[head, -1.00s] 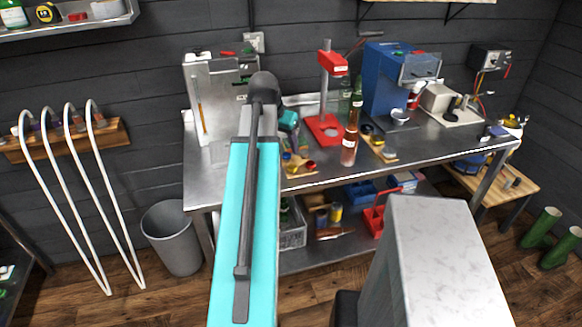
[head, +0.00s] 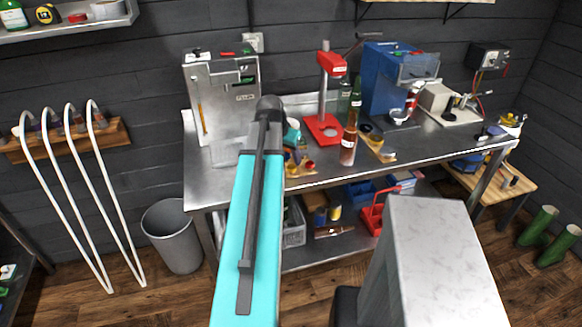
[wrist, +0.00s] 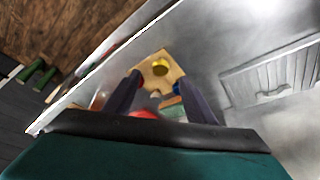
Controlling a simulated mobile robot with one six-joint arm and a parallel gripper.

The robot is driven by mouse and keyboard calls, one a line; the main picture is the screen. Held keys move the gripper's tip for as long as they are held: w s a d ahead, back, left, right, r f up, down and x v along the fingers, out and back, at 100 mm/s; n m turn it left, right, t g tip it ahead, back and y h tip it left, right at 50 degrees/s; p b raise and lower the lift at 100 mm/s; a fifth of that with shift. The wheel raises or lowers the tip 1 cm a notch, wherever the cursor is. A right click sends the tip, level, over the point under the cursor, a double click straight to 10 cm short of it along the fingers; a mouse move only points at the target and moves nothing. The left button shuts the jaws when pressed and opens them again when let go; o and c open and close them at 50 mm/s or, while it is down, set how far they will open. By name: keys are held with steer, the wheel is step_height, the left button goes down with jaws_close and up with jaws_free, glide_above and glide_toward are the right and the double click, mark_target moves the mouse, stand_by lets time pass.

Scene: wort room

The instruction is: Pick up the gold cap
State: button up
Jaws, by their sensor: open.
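A wooden board (wrist: 176,65) with a yellow-gold round piece (wrist: 160,68), which looks like the gold cap, lies on the steel bench in the wrist view. My gripper (wrist: 160,92) is open, its two dark fingers pointing at the board with the gold piece beyond and between their tips, nothing held. A red piece (wrist: 143,114) and a blue piece lie nearer, partly hidden by the gripper. In the head view the board (head: 298,172) with small coloured caps is right of my arm, which partly covers it. The gold cap is too small to pick out there.
A grey metal panel (wrist: 270,75) shows at right in the wrist view. The bench's front edge is close to the board.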

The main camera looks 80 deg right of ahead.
mark_target(291, 167)
stand_by(0.3)
steer(key=shift+p+x, duration=0.95)
steer(key=shift+x, duration=0.45)
steer(key=shift+p+x, duration=0.3)
steer(key=shift+x, duration=0.85)
steer(key=shift+w, duration=0.15)
steer(key=c, duration=1.1)
steer(key=shift+r, duration=0.15)
